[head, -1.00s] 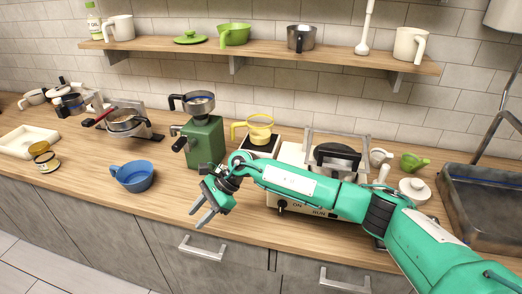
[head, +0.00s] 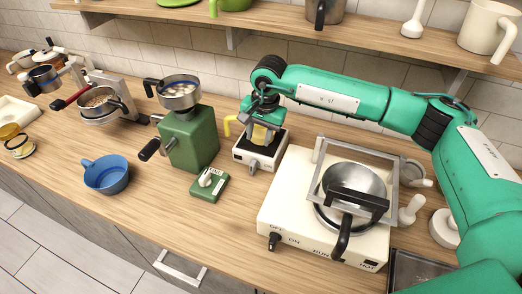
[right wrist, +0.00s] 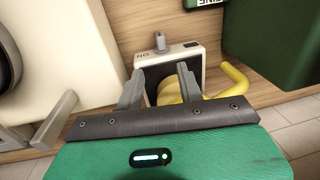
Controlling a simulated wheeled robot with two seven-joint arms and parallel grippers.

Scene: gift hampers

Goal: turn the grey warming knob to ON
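The grey warming knob (head: 253,167) is on the front of a small white warmer (head: 243,155). In the right wrist view the knob (right wrist: 160,42) sticks out from the warmer's far edge, near an upside-down ON mark. A yellow jug (head: 259,135) stands on the warmer's dark top, mostly hidden by my gripper. My right gripper (head: 262,112) is above the warmer and jug. In the right wrist view its two grey fingers (right wrist: 160,83) are apart, with part of the jug showing beyond them. The knob is beyond the fingertips, untouched. My left gripper is not in view.
A green grinder (head: 190,138) and a small green box with a white knob (head: 209,185) stand left of the warmer. A cream cooker (head: 290,225) with a pan stands close on the right. A blue cup (head: 106,175) is farther left. A shelf (head: 380,50) hangs behind.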

